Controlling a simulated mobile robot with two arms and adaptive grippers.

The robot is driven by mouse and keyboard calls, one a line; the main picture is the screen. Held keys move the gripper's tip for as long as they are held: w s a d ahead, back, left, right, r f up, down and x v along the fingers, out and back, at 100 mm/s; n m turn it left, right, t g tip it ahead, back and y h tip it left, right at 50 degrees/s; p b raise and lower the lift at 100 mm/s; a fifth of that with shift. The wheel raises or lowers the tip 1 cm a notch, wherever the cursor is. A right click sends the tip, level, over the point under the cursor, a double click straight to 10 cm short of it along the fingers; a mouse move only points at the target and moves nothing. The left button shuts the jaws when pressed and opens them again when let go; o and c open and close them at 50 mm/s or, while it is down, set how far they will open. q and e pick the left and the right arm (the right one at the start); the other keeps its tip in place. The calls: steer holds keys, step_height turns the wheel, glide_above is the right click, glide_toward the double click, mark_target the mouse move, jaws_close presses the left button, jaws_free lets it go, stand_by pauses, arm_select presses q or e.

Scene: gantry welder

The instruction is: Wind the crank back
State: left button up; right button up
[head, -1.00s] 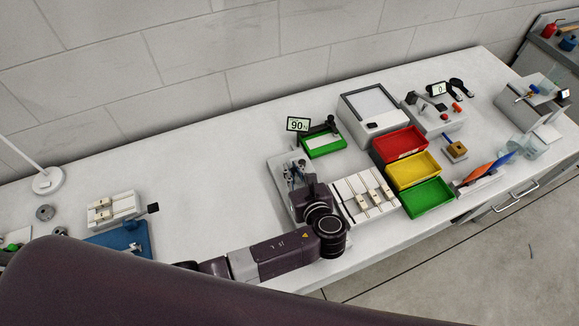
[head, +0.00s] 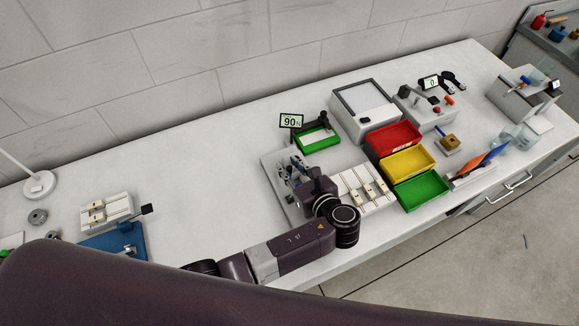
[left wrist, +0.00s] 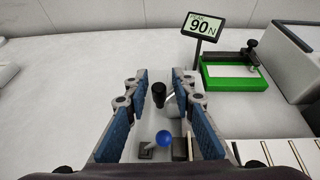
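A plate-mounted bench device (head: 270,165) stands mid-bench in the head view, largely hidden by my left gripper (head: 291,170). In the left wrist view, a black-knobbed handle (left wrist: 159,94) on a metal arm, which looks like the crank, stands between the fingers of my left gripper (left wrist: 161,78). A blue ball knob (left wrist: 165,138) on a short lever is nearer the palm. The fingers are apart, with gaps beside the black knob. The display (left wrist: 203,26) reads PEAK 90 N; it also shows in the head view (head: 291,121). My right gripper is not in view.
A white slotted rack (head: 375,203) sits close on the right, beside red (head: 395,138), yellow (head: 407,160) and green bins (head: 420,190). A blue fixture (head: 115,243) is at left. The bench between is clear.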

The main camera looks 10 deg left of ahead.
arm_select(q)
steer(key=shift+o, duration=0.2)
steer(key=shift+s, duration=0.15)
steer(key=v, duration=0.7)
steer(key=shift+d, duration=0.15)
